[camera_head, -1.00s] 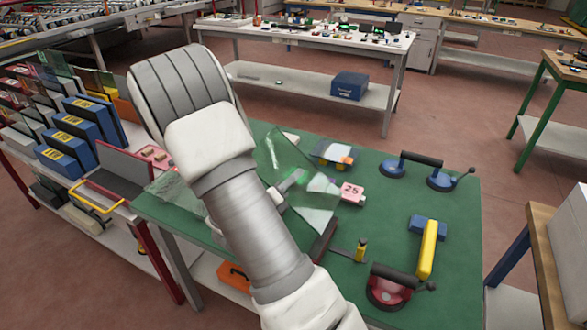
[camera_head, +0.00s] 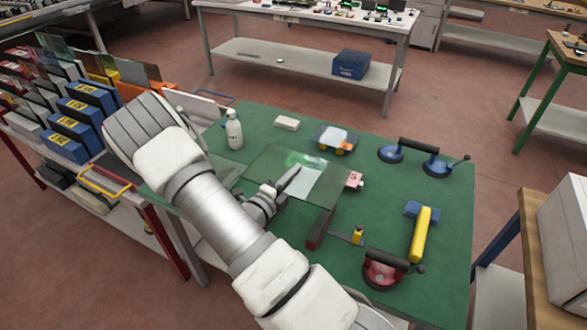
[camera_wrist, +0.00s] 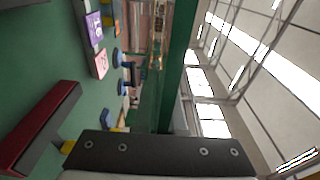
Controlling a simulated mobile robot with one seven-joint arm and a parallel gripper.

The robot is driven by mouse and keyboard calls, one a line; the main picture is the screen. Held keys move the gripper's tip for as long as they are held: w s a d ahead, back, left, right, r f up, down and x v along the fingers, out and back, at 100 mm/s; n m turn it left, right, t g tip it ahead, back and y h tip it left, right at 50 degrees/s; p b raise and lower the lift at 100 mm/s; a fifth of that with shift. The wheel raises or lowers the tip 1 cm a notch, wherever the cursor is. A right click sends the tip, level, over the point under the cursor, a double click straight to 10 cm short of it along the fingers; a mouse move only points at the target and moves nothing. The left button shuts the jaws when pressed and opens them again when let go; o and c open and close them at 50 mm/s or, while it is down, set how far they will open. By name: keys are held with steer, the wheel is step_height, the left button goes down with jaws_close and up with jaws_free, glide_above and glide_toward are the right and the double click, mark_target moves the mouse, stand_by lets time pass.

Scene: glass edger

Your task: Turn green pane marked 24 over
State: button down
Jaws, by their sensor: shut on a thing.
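The green pane (camera_head: 318,178) is a clear, slightly tinted sheet over the green bench. My gripper (camera_head: 287,181) is shut on it near its left part. The pane looks nearly level, but I cannot tell whether it touches the bench. No number 24 shows on it. In the wrist view a dark jaw bar crosses the bottom, and a green upright band (camera_wrist: 181,60) may be the pane seen edge-on. My arm hides part of the bench to the left.
A spray bottle (camera_head: 233,132) and white block (camera_head: 286,123) stand behind. A rack of panes stands left.

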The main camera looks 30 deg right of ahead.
steer(key=shift+f+b, duration=4.35)
steer(key=shift+f, duration=2.95)
steer(key=shift+f+b, duration=0.3)
steer(key=shift+f, duration=0.15)
steer(key=c, duration=0.9)
jaws_free()
steer(key=shift+f, duration=0.1)
steer(key=v, duration=1.7)
steer(key=shift+s+a, duration=0.1)
steer(key=shift+a, duration=0.05)
